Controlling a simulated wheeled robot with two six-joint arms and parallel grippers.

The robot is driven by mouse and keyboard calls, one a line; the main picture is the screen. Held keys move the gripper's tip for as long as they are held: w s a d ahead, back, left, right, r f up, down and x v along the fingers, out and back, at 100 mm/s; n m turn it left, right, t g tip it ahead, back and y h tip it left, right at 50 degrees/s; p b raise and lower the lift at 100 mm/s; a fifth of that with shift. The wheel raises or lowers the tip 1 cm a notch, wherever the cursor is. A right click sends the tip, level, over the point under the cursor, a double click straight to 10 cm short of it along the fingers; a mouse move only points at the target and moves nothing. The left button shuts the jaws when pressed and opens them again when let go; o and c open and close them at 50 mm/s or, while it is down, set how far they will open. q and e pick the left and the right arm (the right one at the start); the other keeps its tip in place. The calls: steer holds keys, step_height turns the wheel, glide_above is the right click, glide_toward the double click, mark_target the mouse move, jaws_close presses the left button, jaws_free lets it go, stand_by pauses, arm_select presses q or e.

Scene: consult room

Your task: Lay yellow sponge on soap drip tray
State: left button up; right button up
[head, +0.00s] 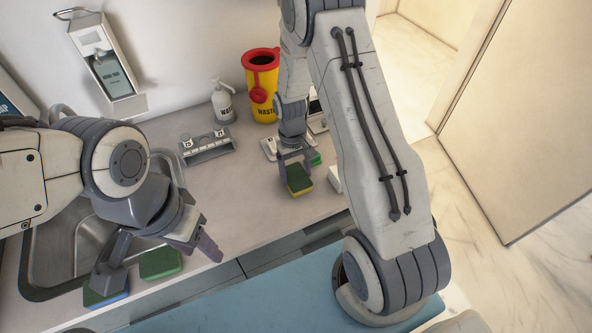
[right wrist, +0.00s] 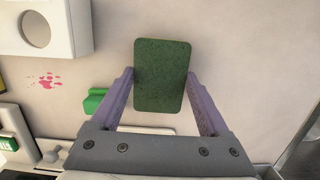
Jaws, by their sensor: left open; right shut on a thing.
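The yellow sponge (head: 300,188) has a green top and sits between the fingers of my right gripper (head: 295,168), which is shut on it. In the right wrist view the green face of this sponge (right wrist: 162,75) fills the space between the fingers. It is over the counter near its front edge; I cannot tell whether it touches. A wall soap dispenser (head: 113,75) hangs at the upper left, with a ledge (head: 126,106) at its foot that may be the drip tray. My left gripper (head: 158,268) is open, low beside the sink.
A green-topped sponge (head: 160,263) and a blue sponge (head: 106,298) lie near my left gripper. A grey labelled rack (head: 207,150), a pump bottle (head: 222,103) and a yellow waste bin (head: 262,80) stand at the back. A green block (right wrist: 95,101) is left of the held sponge.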

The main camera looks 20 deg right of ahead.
steer(key=shift+f, duration=0.15)
steer(key=o, duration=1.2)
steer(key=shift+c, duration=0.2)
